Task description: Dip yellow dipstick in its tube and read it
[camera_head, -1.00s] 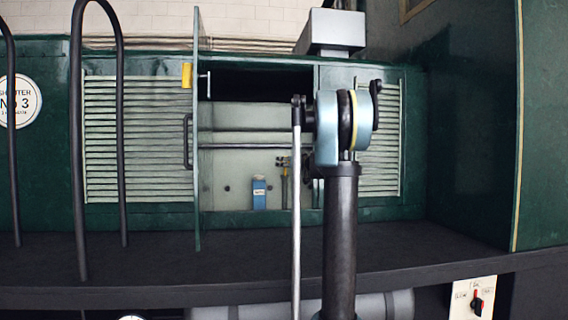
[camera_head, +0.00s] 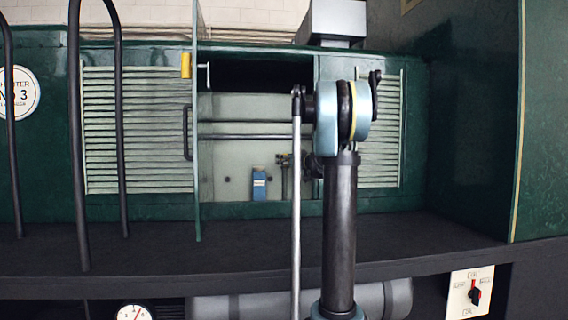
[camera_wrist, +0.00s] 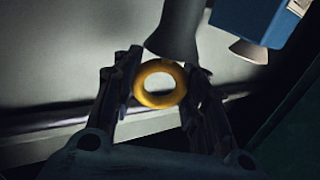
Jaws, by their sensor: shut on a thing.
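The yellow ring handle of the dipstick (camera_wrist: 160,84) sits between the fingers of my gripper (camera_wrist: 160,90) in the wrist view. The fingers are shut on it. A dark, flared piece (camera_wrist: 180,28) stands right behind the ring; I cannot tell whether it is the tube's mouth. The dipstick's rod is hidden, so I cannot tell whether it is in a tube, and no reading shows. In the head view, my arm stands before the open locker (camera_head: 235,165) and hides much of the gripper area.
The green door (camera_head: 197,130) stands open at the left. Dark curved handrails (camera_head: 120,120) rise further left. A dark ledge (camera_head: 250,245) runs below.

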